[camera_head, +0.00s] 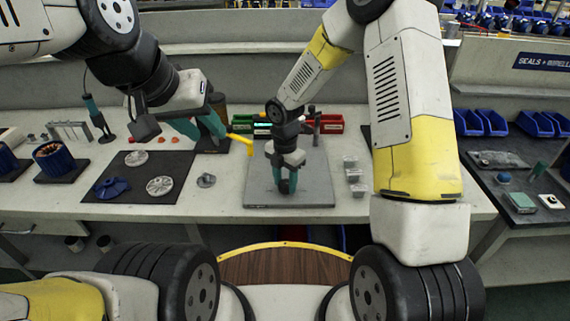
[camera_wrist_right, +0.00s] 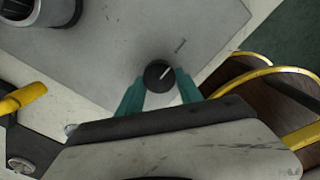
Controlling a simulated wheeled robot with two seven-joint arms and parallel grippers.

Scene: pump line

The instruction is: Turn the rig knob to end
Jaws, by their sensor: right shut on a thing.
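The rig knob (camera_wrist_right: 159,76) is a small round black dial with a white pointer line, set in a grey plate (camera_wrist_right: 130,40). In the right wrist view its pointer slants up and to the right, towards a small printed mark too blurred to read. In the head view the knob is mostly hidden by my right gripper (camera_head: 284,184), which points down at the plate (camera_head: 315,190). The gripper's teal fingers sit on both sides of the knob, shut on it. My left gripper (camera_head: 200,128) hangs at the left with its teal fingers apart, seemingly empty.
A yellow bar-like piece (camera_head: 242,141) stands between my grippers, left of the plate. A black mat (camera_head: 140,195) holds a blue part and grey discs. Small grey parts (camera_head: 353,173) stand right of the plate. Red and green bins (camera_head: 330,124) are behind it.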

